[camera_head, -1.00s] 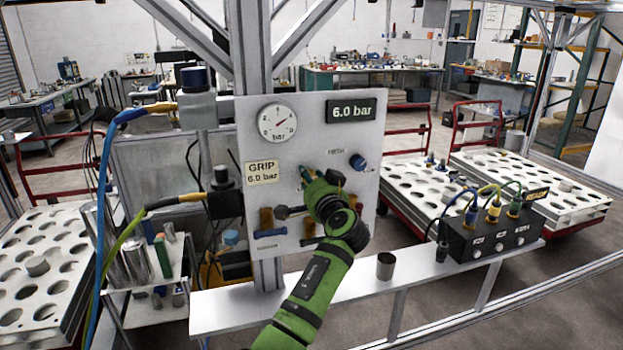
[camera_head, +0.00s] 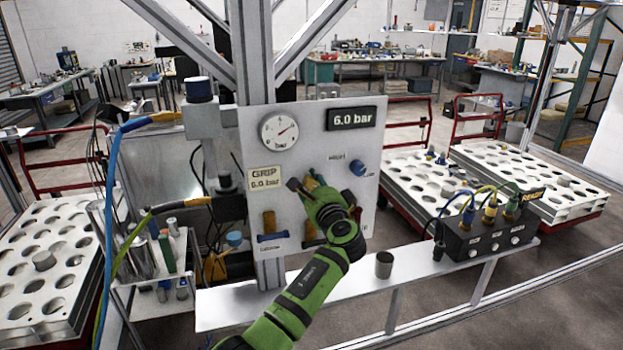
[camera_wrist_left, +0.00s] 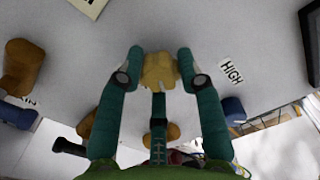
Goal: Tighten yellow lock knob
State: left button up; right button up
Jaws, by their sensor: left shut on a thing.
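The yellow lock knob (camera_wrist_left: 159,70) is in the middle of the left wrist view, on the grey panel (camera_wrist_left: 130,35). My left gripper (camera_wrist_left: 160,74) has one teal finger on each side of it and is shut on it. In the head view my left gripper (camera_head: 308,184) is at the front of the upright panel (camera_head: 230,125), and the wrist and fingers hide most of the knob. My right gripper is in neither view.
A round gauge (camera_head: 279,130) and a 6.0 bar display (camera_head: 351,117) sit higher on the panel. A blue knob (camera_head: 359,168) is right of the gripper. Below are a metal cup (camera_head: 384,265) and a black connector box (camera_head: 488,237) on the white rail (camera_head: 330,300).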

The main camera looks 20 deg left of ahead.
pick_arm(q)
jog(key=m+p, duration=0.1)
jog(key=m, duration=0.1)
jog(key=r+m+p, duration=0.1)
jog(key=shift+m, duration=0.4)
jog(key=m+p, duration=0.1)
jog(key=m, duration=0.1)
jog(key=shift+m+p, duration=0.35)
jog(key=shift+m, duration=0.05)
jog(key=shift+f+m+p, duration=0.2)
jog(key=shift+m+p, duration=0.1)
jog(key=shift+m, duration=0.9)
jog(key=shift+f+m, duration=0.2)
jog(key=shift+m, duration=1.5)
jog(key=shift+f, duration=0.1)
jog(key=o, duration=1.1)
jog(key=shift+o, duration=0.2)
jog(key=shift+w+f, duration=0.1)
jog(key=shift+f, duration=0.05)
